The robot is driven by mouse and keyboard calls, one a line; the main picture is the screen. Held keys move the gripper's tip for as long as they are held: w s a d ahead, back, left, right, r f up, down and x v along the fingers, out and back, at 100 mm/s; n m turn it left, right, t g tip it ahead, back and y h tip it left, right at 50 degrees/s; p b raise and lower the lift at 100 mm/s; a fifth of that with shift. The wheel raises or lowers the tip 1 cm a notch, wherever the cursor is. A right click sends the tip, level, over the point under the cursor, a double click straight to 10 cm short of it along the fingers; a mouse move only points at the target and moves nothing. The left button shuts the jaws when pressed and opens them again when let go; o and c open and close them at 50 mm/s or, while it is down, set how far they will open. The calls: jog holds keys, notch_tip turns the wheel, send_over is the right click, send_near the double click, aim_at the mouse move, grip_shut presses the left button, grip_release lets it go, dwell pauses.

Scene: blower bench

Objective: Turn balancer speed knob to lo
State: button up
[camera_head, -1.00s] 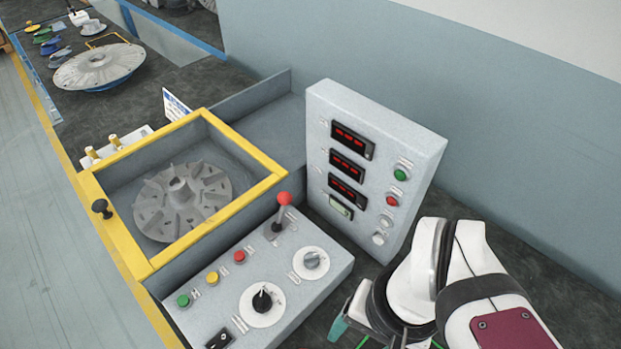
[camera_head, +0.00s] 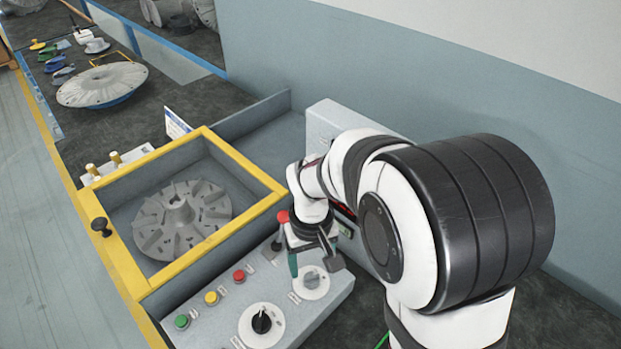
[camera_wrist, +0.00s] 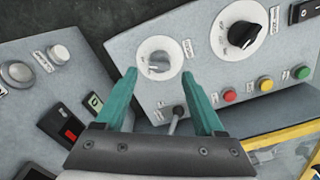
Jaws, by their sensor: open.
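The control panel (camera_head: 216,318) carries two knobs on white dials. The grey knob (camera_head: 312,281) is at the panel's right end; in the wrist view the grey knob (camera_wrist: 159,62) lies between and just beyond my fingertips. The black knob (camera_head: 262,323) is nearer the front; it also shows in the wrist view (camera_wrist: 242,34). Their labels are too small to read. My gripper (camera_head: 309,263) is open and empty, close to the grey knob and apart from it. In the wrist view its green fingers (camera_wrist: 165,84) spread to either side of that knob.
The red-tipped lever (camera_head: 282,217) stands close left of my gripper. Green (camera_head: 182,321), yellow (camera_head: 211,298) and red (camera_head: 239,276) buttons line the panel. The display box (camera_head: 340,117) is mostly hidden behind my arm. A yellow-framed chamber (camera_head: 120,250) with a finned rotor (camera_head: 180,222) is to the left.

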aim_at(312, 275)
jog(key=shift+f, duration=2.4)
grip_shut()
